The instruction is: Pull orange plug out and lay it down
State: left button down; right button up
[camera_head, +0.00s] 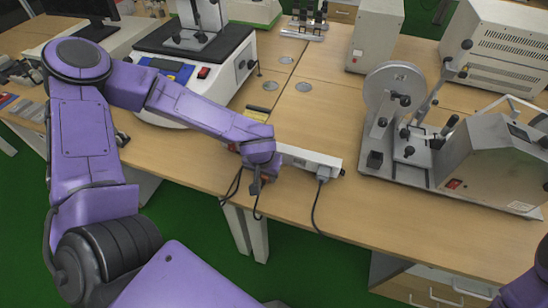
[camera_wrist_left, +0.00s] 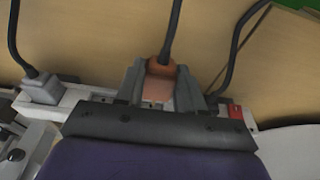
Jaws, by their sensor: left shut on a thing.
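My left gripper (camera_head: 258,186) is shut on the orange plug (camera_wrist_left: 160,88) at the near edge of the table. In the left wrist view its two grey fingers (camera_wrist_left: 160,72) stand on either side of the plug, and a black cord leaves the plug's back. The white power strip (camera_head: 310,156) lies along the table edge and also shows in the left wrist view (camera_wrist_left: 68,97). The gripper hides where plug and strip meet, so I cannot tell whether the plug is seated. My right gripper is out of view.
A grey plug (camera_wrist_left: 42,88) with a black cord sits at one end of the strip, and a red switch (camera_wrist_left: 236,112) is near the other. A grey machine (camera_head: 490,160) stands at right. Bare table (camera_head: 320,110) lies behind the strip.

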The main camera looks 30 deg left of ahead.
pick_arm(q)
jog(key=shift+s+b+x, duration=0.15)
jog(key=shift+b+x, duration=0.25)
jog(key=shift+x, duration=0.35)
jog(key=shift+s+b+x, duration=0.2)
jog(key=shift+b+x, duration=0.15)
jog(key=shift+x, duration=0.35)
jog(key=c, duration=0.6)
grip_release()
jog(key=shift+d+f, duration=0.1)
jog(key=p+v, duration=0.2)
jog(key=v, duration=0.8)
jog(key=shift+r, duration=0.3)
